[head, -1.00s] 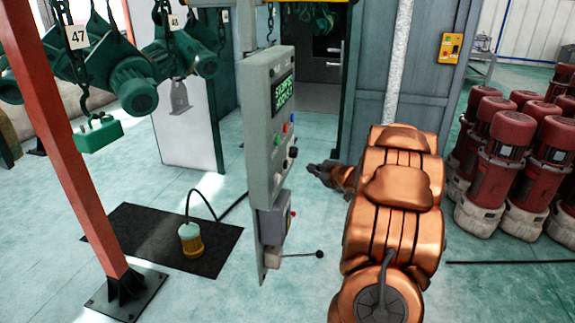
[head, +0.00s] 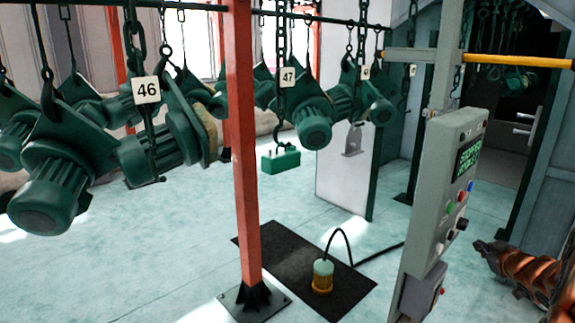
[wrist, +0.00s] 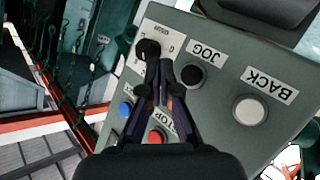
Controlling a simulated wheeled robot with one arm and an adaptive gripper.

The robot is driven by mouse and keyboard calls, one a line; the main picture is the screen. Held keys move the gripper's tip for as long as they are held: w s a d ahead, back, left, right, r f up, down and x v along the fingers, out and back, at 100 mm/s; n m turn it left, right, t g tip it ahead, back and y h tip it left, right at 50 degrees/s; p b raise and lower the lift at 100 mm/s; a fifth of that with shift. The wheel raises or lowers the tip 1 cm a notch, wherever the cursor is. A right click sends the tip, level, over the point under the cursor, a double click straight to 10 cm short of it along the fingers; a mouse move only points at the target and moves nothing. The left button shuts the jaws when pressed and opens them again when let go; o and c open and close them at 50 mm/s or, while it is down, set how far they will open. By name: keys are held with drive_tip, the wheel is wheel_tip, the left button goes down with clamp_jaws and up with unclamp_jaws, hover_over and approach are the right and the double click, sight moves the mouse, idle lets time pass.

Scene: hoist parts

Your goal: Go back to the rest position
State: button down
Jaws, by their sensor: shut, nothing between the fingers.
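My gripper (wrist: 165,68) is shut and empty, its fingertips together in the wrist view. In that view it points over a grey control panel (wrist: 215,50); I cannot tell the gap between them. The panel carries a black knob (wrist: 148,49), a black button (wrist: 192,76) by "JOG", a white button (wrist: 249,110) by "BACK", plus a blue (wrist: 125,109) and a red button (wrist: 156,137). In the head view, the end of my arm with the gripper (head: 480,246) shows at the right edge, to the right of the upright panel (head: 432,190).
A red post (head: 245,150) stands left of the panel. Green hoists (head: 55,195) hang from a rail at the left. A lamp-like yellow item (head: 322,277) stands on a dark mat (head: 270,250). A yellow bar (head: 515,61) crosses the upper right. Pale floor lies open at the left.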

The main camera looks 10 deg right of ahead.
drive_tip(key=s+a+r+m+g+h, duration=0.15)
drive_tip(key=s+a+g, duration=0.3)
drive_tip(key=a, duration=0.45)
drive_tip(key=s+a+m+g+h, duration=0.1)
drive_tip(key=s+a+m+g, duration=0.3)
drive_tip(key=a, duration=0.6)
drive_tip(key=s+a+f+n+g+y, duration=0.2)
drive_tip(key=s+a+g+y, duration=0.3)
drive_tip(key=s+a, duration=2)
drive_tip(key=s+g, duration=0.2)
drive_tip(key=s, duration=0.1)
drive_tip(key=shift+s+f, duration=0.3)
drive_tip(key=shift+f, duration=0.05)
drive_tip(key=shift+a+y, duration=0.2)
drive_tip(key=shift+y, duration=0.05)
